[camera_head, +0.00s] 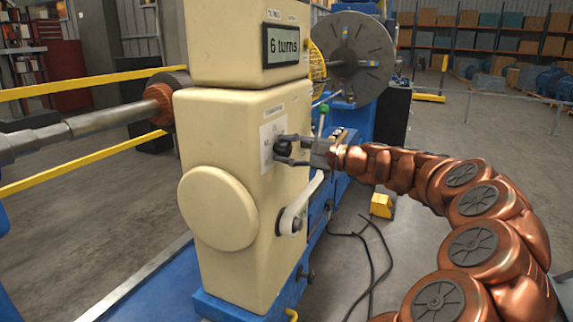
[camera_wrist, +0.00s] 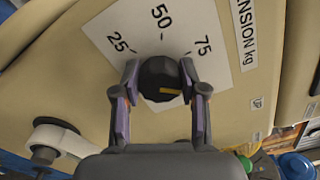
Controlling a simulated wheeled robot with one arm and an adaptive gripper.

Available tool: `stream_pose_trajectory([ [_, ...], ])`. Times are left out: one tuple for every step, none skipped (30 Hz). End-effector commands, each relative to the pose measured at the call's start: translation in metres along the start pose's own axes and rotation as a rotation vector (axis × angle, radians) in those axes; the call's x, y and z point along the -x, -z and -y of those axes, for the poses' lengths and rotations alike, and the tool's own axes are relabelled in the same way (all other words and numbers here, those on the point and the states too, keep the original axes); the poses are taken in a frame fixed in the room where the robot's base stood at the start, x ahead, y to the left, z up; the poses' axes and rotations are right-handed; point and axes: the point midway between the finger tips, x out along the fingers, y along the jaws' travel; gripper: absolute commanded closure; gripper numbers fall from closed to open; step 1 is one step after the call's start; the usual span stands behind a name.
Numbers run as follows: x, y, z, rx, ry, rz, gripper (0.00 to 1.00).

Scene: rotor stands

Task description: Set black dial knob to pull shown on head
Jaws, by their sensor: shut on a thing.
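The black dial knob (camera_wrist: 158,72) sits on a white scale plate (camera_wrist: 110,24) marked 25, 50 and 75, beside a "TENSION kg" label (camera_wrist: 244,35). Its yellow mark (camera_wrist: 170,91) points roughly right in the wrist view, clockwise past the 75 tick. My gripper (camera_wrist: 160,80) is shut on the knob, one finger on each side. In the head view, my gripper (camera_head: 285,150) reaches the knob from the right and partly hides it and the plate. The cream head (camera_head: 235,45) above has a display (camera_head: 284,45) reading "6 turns".
A pale crank lever (camera_head: 300,205) sticks out below the knob; it also shows in the wrist view (camera_wrist: 60,140). A round cream cover (camera_head: 217,208) is on the housing's front. A grey disc (camera_head: 350,60) stands behind. Black cables (camera_head: 370,255) lie on the floor.

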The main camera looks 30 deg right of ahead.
Motion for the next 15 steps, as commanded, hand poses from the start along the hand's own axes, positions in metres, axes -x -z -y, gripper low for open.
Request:
stream_pose_trajectory([
  [0.0002, 0.0033, -0.007, 0.049, 0.004, 0.0, 0.93],
  [-0.0002, 0.0029, -0.0073, 0.076, 0.004, 0.001, 0.93],
  [-0.0001, 0.0028, -0.0075, 0.114, 0.003, 0.001, 0.93],
  [-0.0003, 0.0026, -0.0075, 0.144, 0.003, 0.001, 0.93],
  [0.0001, 0.0029, -0.007, 0.173, 0.003, 0.0, 0.93],
  [0.0001, 0.003, -0.007, 0.211, 0.003, 0.0, 0.93],
  [0.0001, 0.0029, -0.0072, 0.238, 0.003, 0.0, 0.93],
  [-0.0001, 0.003, -0.0079, 0.264, 0.002, 0.0, 0.93],
  [-0.0005, 0.0029, -0.0081, 0.298, 0.002, 0.002, 0.93],
  [-0.0002, 0.0031, -0.0081, 0.324, 0.002, 0.001, 0.93],
  [-0.0002, 0.0032, -0.008, 0.349, 0.001, 0.001, 0.93],
  [0.0003, 0.0035, -0.0073, 0.382, 0.002, 0.0, 0.93],
  [0.0001, 0.0034, -0.0074, 0.406, 0.002, 0.0, 0.93],
  [-0.0002, 0.0032, -0.0077, 0.428, 0.001, 0.001, 0.93],
  [-0.0002, 0.0031, -0.0077, 0.456, 0.001, 0.001, 0.93],
])
